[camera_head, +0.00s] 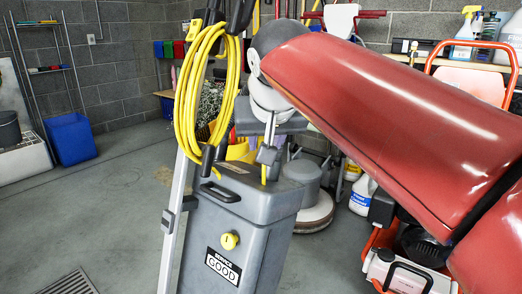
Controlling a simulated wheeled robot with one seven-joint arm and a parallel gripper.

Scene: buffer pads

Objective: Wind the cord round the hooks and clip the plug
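A yellow cord (183,112) hangs in a long, many-looped coil on the upright handle of a grey floor machine (240,225). Its top loops pass by dark hooks (240,16) at the upper edge of the view. A black piece (207,160) sits at the bottom of the coil; I cannot tell whether it is the lower hook or the plug. My red arm comes in from the right. My gripper (267,156), small and grey, points down just right of the coil, above the machine's body. A short yellow piece shows below it. Whether the fingers hold it is unclear.
A red-framed machine (400,270) and white bottles are at right. A blue bin (71,138) is at left. The floor left of the machine is mostly clear, with a drain grate (70,283).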

